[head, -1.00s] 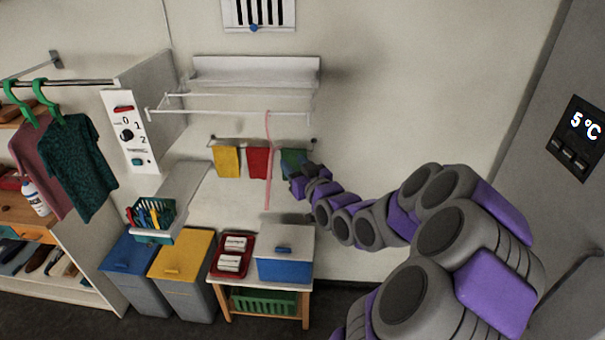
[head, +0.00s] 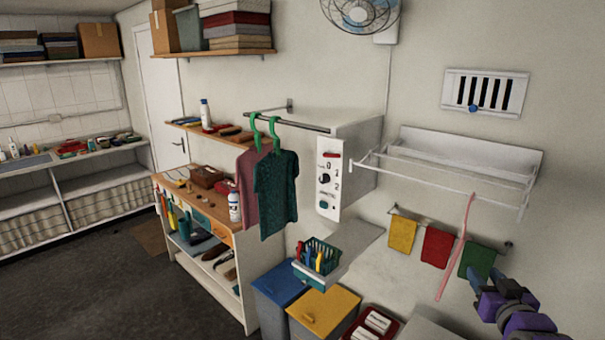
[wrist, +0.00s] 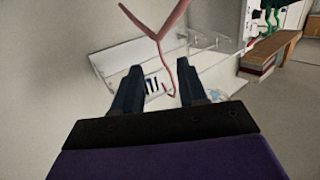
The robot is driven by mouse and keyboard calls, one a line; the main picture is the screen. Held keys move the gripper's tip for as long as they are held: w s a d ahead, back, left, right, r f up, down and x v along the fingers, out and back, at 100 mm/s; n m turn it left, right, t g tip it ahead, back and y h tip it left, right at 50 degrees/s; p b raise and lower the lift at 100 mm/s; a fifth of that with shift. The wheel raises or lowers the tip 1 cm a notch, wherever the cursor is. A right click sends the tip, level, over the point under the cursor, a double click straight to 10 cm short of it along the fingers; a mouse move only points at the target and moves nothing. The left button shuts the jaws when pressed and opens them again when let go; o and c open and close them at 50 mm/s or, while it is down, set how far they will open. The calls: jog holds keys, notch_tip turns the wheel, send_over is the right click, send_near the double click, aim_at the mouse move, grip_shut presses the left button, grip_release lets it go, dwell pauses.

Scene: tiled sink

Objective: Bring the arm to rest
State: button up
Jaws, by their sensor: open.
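My gripper (head: 485,277) is at the lower right of the head view, to the right of a thin pink hanger (head: 456,248) and below the green cloth. In the wrist view its two fingers (wrist: 160,66) are apart with nothing held between them. The pink hanger (wrist: 158,36) shows there as a Y shape with a curved hook, beyond the fingertips and apart from them as far as I can tell. In the head view it hangs from the white wall rack (head: 450,160). Most of my arm is out of the head view.
Yellow (head: 402,235), red (head: 437,247) and green (head: 477,259) cloths hang from a rail beside my gripper. A teal basket (head: 318,256) stands above blue and yellow bins. A dark green shirt (head: 276,194) hangs further left. Open floor (head: 90,280) lies at left.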

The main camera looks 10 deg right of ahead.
jog(key=s+a+f+n+g+y+b, duration=0.2)
jog(key=s+a+f+g+y, duration=0.15)
jog(key=a+f+g, duration=0.75)
jog(key=s+a+f+g+b, duration=0.1)
jog(key=s+a+f+g, duration=0.1)
jog(key=s+a, duration=0.8)
jog(key=s+a+f+n+g+b, duration=0.1)
jog(key=s+a+g, duration=0.4)
jog(key=s+a, duration=0.6)
jog(key=s+b, duration=0.1)
jog(key=s, duration=0.3)
jog(key=shift+f, duration=0.35)
